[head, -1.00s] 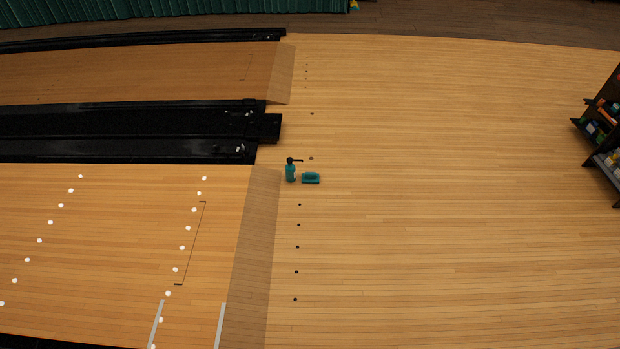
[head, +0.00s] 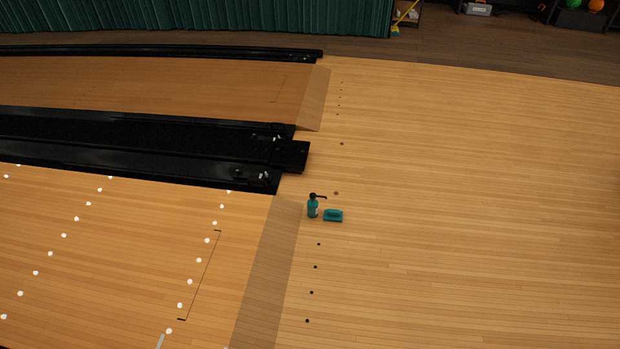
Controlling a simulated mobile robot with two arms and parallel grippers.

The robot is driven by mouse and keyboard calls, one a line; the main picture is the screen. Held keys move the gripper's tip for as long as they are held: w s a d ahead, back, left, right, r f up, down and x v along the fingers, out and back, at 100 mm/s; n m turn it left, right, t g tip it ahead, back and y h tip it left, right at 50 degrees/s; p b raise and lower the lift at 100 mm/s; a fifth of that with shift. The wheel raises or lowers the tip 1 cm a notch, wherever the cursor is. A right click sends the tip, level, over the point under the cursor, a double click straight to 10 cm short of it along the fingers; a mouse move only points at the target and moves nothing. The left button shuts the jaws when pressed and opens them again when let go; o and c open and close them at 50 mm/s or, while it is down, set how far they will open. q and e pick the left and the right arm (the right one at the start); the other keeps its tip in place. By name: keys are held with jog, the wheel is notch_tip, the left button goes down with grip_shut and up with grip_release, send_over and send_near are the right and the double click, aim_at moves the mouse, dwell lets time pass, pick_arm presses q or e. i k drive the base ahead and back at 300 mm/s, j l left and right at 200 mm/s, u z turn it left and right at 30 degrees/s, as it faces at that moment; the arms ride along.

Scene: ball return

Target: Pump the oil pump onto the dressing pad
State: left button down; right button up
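The oil pump (head: 312,208) is a small teal bottle with a black pump head and a spout pointing right. It stands upright on the wooden floor near the end of the black gutter. The dressing pad (head: 333,216) is a teal block with a darker patch on top. It lies on the floor just right of the bottle, with the spout reaching toward the space above it. Neither of my grippers is in the head view.
A black gutter (head: 130,148) runs in from the left and ends near the bottle. Green curtains (head: 200,22), a yellow broom (head: 404,15) and a rack with balls (head: 585,15) stand at the back. The wooden floor (head: 480,220) to the right is clear.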

aim_at(313, 196)
jog(key=i+l+u, duration=0.1)
jog(key=i+l, duration=0.15)
jog(key=i, duration=0.3)
jog(key=i+l, duration=0.25)
jog(key=i, duration=0.3)
jog(key=i+l+u, duration=0.15)
jog(key=i+l, duration=0.15)
jog(key=i, duration=0.25)
jog(key=i+l+u, duration=0.1)
jog(key=i+l, duration=0.2)
jog(key=i, duration=0.2)
jog(key=i+l, duration=0.4)
jog(key=i, duration=0.15)
jog(key=j+u, duration=0.05)
